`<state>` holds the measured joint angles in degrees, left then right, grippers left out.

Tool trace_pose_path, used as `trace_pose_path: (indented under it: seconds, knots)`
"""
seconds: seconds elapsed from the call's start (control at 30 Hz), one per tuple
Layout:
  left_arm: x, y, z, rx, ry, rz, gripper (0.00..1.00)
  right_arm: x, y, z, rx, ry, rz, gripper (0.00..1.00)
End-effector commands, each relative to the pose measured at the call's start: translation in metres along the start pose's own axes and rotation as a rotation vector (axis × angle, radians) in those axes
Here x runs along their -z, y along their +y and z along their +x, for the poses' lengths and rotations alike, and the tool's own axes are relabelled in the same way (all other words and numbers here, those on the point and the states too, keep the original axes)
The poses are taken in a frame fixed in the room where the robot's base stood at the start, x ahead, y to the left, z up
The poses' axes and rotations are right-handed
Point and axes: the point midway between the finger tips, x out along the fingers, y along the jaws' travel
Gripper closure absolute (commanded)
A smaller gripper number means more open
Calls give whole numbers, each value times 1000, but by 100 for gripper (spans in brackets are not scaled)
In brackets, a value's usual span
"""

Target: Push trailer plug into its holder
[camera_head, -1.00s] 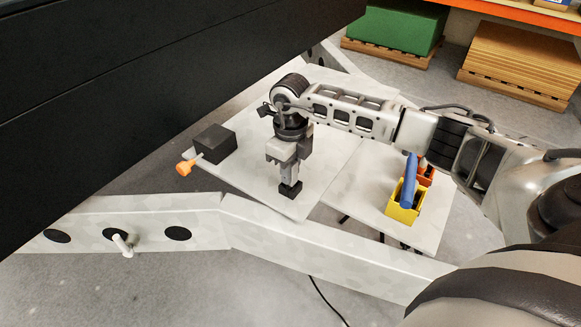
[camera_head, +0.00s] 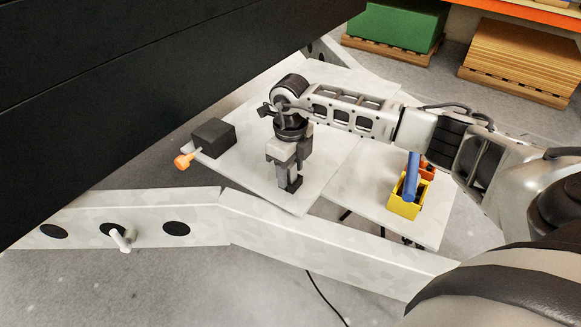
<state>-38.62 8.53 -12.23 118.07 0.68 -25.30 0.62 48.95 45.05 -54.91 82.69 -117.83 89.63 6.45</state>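A small orange piece (camera_head: 182,161) with a pale stem sits at the left corner of a black box (camera_head: 214,138), on the pale plate (camera_head: 245,172). I cannot tell for sure which of these is the trailer plug and which its holder. My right gripper (camera_head: 292,184) points down over the plate's front part, to the right of the black box and apart from it. Its dark tips are low, close to the plate. Whether they are open or shut on a small black part is too small to tell. My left gripper is not in view.
A pale beam (camera_head: 275,243) with dark round spots and a white peg (camera_head: 121,240) runs across the front. A yellow holder (camera_head: 407,207) with blue and orange items stands on the right plate. A large black body (camera_head: 130,85) blocks the upper left.

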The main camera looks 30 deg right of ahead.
Motion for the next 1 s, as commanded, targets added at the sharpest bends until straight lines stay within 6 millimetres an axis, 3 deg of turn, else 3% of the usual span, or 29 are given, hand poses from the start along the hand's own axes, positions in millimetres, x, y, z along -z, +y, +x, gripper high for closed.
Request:
trace_pose_path:
  seconds: [0.37,0.43,0.8,1.0]
  knots:
    - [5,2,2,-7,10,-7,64,0,0,0,0,1,0,51]
    - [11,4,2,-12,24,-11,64,-1,-1,-12,2,-3,0,51]
    - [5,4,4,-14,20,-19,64,-1,0,-103,2,-6,-1,51]
    - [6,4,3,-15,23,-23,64,-1,0,-141,2,-3,1,51]
